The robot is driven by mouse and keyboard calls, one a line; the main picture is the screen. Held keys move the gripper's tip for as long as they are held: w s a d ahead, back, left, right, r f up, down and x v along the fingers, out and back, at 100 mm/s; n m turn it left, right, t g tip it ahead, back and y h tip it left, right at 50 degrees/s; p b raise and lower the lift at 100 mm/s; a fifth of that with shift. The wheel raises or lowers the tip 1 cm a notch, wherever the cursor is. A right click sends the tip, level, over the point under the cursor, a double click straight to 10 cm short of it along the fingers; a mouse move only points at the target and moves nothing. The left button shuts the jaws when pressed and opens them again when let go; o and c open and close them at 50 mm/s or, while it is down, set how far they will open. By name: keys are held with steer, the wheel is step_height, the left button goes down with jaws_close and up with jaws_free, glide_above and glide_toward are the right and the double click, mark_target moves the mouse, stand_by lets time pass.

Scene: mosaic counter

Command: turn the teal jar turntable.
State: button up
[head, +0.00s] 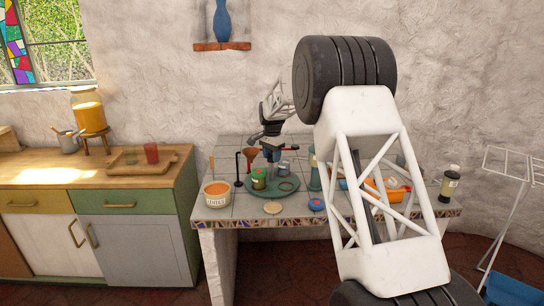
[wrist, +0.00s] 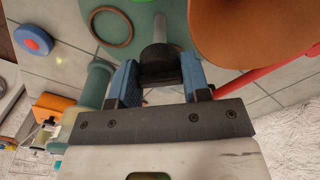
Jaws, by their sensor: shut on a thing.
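The teal turntable (head: 272,194) is a round disc on the tiled counter, and part of it shows in the wrist view (wrist: 143,20). It bears a green jar (head: 258,179), a grey cup (head: 284,169) and a thin brown ring (head: 287,187); the ring also shows in the wrist view (wrist: 129,28). My gripper (head: 271,155) is over the turntable. In the wrist view, its blue fingers (wrist: 160,85) are shut on a black knob (wrist: 159,60) atop a grey post.
A brown funnel (head: 250,152) on a black stand is close beside my gripper. A bowl (head: 217,193) stands left, a teal bottle (head: 315,170) right, and a blue-and-red round thing (head: 316,204) near the front edge. An orange bin (head: 386,190) stands further right, partly behind my arm.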

steer(key=shift+r+m, duration=0.1)
steer(key=shift+m, duration=4.4)
steer(key=o, duration=1)
steer(key=shift+r, duration=3.85)
steer(key=shift+o, duration=0.3)
